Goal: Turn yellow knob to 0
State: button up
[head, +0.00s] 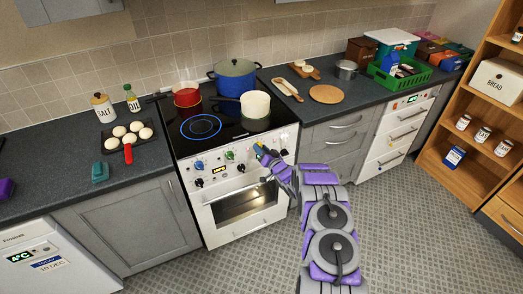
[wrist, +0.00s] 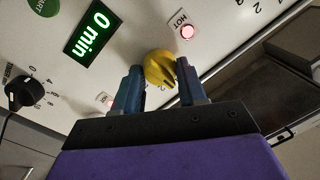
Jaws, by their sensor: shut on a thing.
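The yellow knob (wrist: 160,69) is on the white front panel of the stove and sits between my fingers in the wrist view. My gripper (wrist: 160,84) is shut on it, one blue finger on each side. In the head view my gripper (head: 260,150) reaches the right part of the stove panel. There the yellow knob is small and mostly hidden by the fingers. The markings around the knob are largely covered, so I cannot tell its setting.
A black knob (wrist: 25,95), a green START button (wrist: 43,6) and a display reading 0 min (wrist: 91,34) are on the same panel. A lit HOT lamp (wrist: 187,31) is close to the fingers. The oven door handle (head: 238,188) runs below. Pots stand on the hob (head: 200,126).

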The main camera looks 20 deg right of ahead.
jog(key=shift+d, duration=0.1)
jog(key=shift+c, duration=0.9)
jog(key=shift+n, duration=0.3)
jog(key=shift+r+n+p, duration=0.1)
jog(key=shift+n+p, duration=1.15)
jog(key=shift+n, duration=2.25)
jog(key=o, duration=1.1)
jog(key=shift+c, duration=0.2)
jog(key=shift+s, duration=0.15)
jog(key=s+d+p, duration=0.1)
jog(key=s+p, duration=0.1)
jog(key=s, duration=1.5)
jog(key=shift+d+r+p, duration=0.3)
jog(key=shift+r, duration=0.1)
